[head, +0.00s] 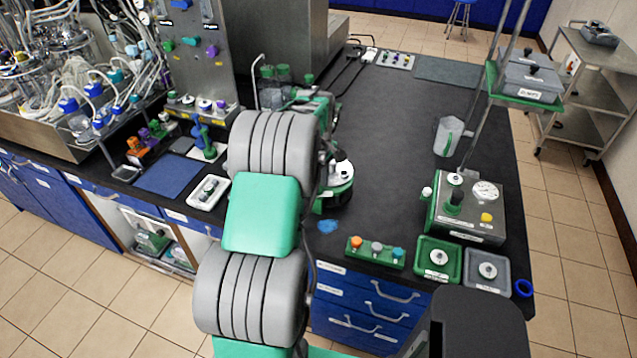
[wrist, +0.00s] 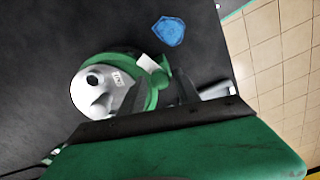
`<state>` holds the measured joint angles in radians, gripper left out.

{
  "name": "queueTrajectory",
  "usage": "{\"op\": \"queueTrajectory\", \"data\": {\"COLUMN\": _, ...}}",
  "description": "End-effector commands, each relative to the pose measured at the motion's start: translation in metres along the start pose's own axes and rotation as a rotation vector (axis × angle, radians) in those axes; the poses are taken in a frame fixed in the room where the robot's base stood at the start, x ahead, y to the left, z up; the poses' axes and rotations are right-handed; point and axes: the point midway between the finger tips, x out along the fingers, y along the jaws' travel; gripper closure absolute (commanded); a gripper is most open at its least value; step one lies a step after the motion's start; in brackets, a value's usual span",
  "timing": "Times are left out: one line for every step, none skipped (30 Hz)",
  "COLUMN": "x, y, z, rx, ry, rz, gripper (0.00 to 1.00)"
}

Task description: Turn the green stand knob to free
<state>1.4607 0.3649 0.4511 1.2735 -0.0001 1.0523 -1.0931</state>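A round green stand (head: 328,202) with a white top (head: 343,172) is on the black bench, partly behind my arm in the head view. In the wrist view the same green body (wrist: 122,62) carries a white rounded part (wrist: 92,92) with a dark round hole and a small label. I cannot make out which part is the knob or how it is set. My gripper (wrist: 155,90) is close over the green body, its dark fingers overlapping it in the picture. My arm hides the gripper in the head view.
A blue patch (head: 327,226) lies by the stand near the bench edge. A button box (head: 376,252), two small trays (head: 438,259) and a gauge box (head: 468,208) are to the right. A clear jug (head: 448,136) stands farther back. The bench middle (head: 385,135) is clear.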

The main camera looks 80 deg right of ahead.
Motion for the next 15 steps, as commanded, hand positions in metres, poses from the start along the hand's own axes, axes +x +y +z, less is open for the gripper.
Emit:
{"op": "queueTrajectory", "data": {"x": -0.0002, "y": 0.0, "z": 0.0, "rx": 0.0, "ry": 0.0, "rz": 0.0, "gripper": 0.66}}
{"op": "queueTrajectory", "data": {"x": -0.0002, "y": 0.0001, "z": 0.0, "rx": 0.0, "ry": 0.0, "rz": 0.0, "gripper": 0.69}}
{"op": "queueTrajectory", "data": {"x": -0.0003, "y": 0.0001, "z": -0.0001, "rx": 0.0, "ry": 0.0, "rz": 0.0, "gripper": 0.72}}
{"op": "queueTrajectory", "data": {"x": -0.0003, "y": 0.0001, "z": 0.0, "rx": 0.0, "ry": 0.0, "rz": 0.0, "gripper": 0.74}}
{"op": "queueTrajectory", "data": {"x": -0.0003, "y": 0.0001, "z": 0.0, "rx": 0.0, "ry": 0.0, "rz": 0.0, "gripper": 0.77}}
{"op": "queueTrajectory", "data": {"x": -0.0004, "y": 0.0001, "z": -0.0001, "rx": 0.0, "ry": 0.0, "rz": 0.0, "gripper": 0.8}}
{"op": "queueTrajectory", "data": {"x": -0.0004, "y": 0.0001, "z": -0.0001, "rx": 0.0, "ry": 0.0, "rz": 0.0, "gripper": 0.82}}
{"op": "queueTrajectory", "data": {"x": -0.0004, "y": 0.0001, "z": -0.0001, "rx": 0.0, "ry": 0.0, "rz": 0.0, "gripper": 0.85}}
{"op": "queueTrajectory", "data": {"x": -0.0004, "y": 0.0001, "z": -0.0001, "rx": 0.0, "ry": 0.0, "rz": 0.0, "gripper": 0.88}}
{"op": "queueTrajectory", "data": {"x": -0.0004, "y": 0.0001, "z": -0.0001, "rx": 0.0, "ry": 0.0, "rz": 0.0, "gripper": 0.91}}
{"op": "queueTrajectory", "data": {"x": -0.0005, "y": 0.0001, "z": -0.0001, "rx": 0.0, "ry": 0.0, "rz": 0.0, "gripper": 0.93}}
{"op": "queueTrajectory", "data": {"x": -0.0005, "y": 0.0001, "z": -0.0001, "rx": 0.0, "ry": 0.0, "rz": 0.0, "gripper": 0.96}}
{"op": "queueTrajectory", "data": {"x": -0.0005, "y": 0.0001, "z": -0.0001, "rx": 0.0, "ry": 0.0, "rz": 0.0, "gripper": 0.99}}
{"op": "queueTrajectory", "data": {"x": -0.0005, "y": 0.0001, "z": -0.0001, "rx": 0.0, "ry": 0.0, "rz": 0.0, "gripper": 1.0}}
{"op": "queueTrajectory", "data": {"x": -0.0005, "y": 0.0001, "z": -0.0001, "rx": 0.0, "ry": 0.0, "rz": 0.0, "gripper": 1.0}}
